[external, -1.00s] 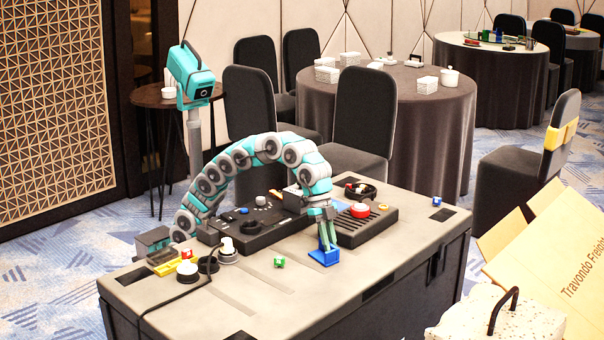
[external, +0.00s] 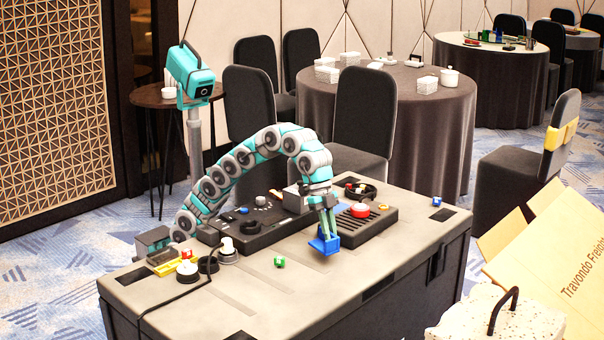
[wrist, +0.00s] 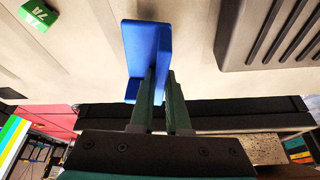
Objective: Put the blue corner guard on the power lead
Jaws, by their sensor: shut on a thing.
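The blue corner guard (external: 323,245) is held between the fingers of my gripper (external: 328,226), above the front part of the table. It appears tilted and clear of the tabletop. In the wrist view, my gripper (wrist: 163,82) is shut on the blue guard (wrist: 148,42), which fills the space ahead of the fingertips. The power lead (external: 170,303) is a black cable running over the left end of the table and off its front edge. It is well to the left of my gripper and does not show in the wrist view.
A green block (external: 280,262) lies between my gripper and the lead. Round black-and-white pieces (external: 187,271) sit near the lead. A black console (external: 255,222) and a ribbed unit with a red button (external: 360,210) stand behind. The front middle of the tabletop is clear.

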